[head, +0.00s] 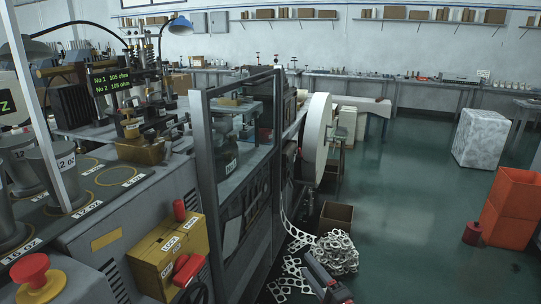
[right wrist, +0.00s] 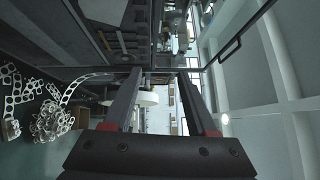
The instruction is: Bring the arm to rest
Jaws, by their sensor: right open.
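My right gripper (head: 322,280) shows at the bottom of the head view, beside the scrap strips near the floor. In the right wrist view its two fingers (right wrist: 160,73) stand apart with nothing between them. The forming machine stands at the left of the head view, behind a dark guard frame (head: 204,160). Its small display (head: 110,80) shows green text. My left gripper is not in view.
Punched scrap strip (head: 338,252) lies heaped near an open brown box (head: 335,216); it also shows in the wrist view (right wrist: 50,122). A yellow box (head: 168,258) and a red button (head: 37,272) are at lower left. Orange crates (head: 512,207) stand right. Floor between is clear.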

